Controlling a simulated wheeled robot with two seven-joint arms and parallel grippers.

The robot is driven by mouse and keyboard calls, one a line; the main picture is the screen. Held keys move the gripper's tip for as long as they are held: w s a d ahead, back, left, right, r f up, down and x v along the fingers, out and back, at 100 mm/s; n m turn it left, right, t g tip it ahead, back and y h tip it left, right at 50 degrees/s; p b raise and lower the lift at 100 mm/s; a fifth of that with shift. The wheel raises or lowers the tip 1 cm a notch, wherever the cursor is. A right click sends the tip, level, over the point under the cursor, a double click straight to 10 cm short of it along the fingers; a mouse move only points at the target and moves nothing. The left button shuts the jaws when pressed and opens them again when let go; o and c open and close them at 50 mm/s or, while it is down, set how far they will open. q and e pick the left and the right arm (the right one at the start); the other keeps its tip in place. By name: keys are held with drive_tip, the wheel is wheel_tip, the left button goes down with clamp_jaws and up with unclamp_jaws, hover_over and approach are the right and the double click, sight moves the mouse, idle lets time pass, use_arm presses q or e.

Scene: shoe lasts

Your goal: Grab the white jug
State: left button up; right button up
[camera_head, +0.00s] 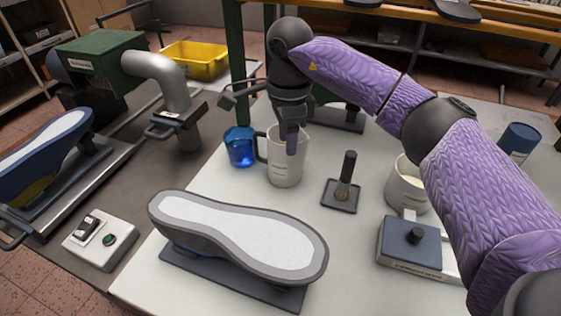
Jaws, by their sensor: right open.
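The white jug (285,172) stands upright on the light tabletop near the middle of the view, its handle on the left side. My right gripper (291,143) is above and at the jug, with a dark finger pointing down across its rim and upper front. The gripper is open; it hides part of the jug's mouth. I cannot tell whether the finger touches the jug. My left gripper is not in view.
A blue cup (240,147) stands close left of the jug. A dark-handled tool on a base (343,193) and a white container (407,190) are to the right. A large shoe-sole form (240,232) lies in front. A blue-topped device (410,245) sits front right.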

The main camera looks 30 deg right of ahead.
sight(276, 154)
drive_tip(key=f, duration=0.1)
drive_tip(key=f+b, duration=0.1)
drive_tip(key=f, duration=0.3)
drive_tip(key=shift+w+d+b, duration=0.25)
drive_tip(key=shift+d+b, duration=0.05)
drive_tip(key=shift+f, duration=0.1)
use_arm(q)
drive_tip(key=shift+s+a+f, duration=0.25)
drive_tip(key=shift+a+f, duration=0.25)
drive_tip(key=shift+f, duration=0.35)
use_arm(e)
drive_tip(key=shift+c, duration=0.7)
clamp_jaws()
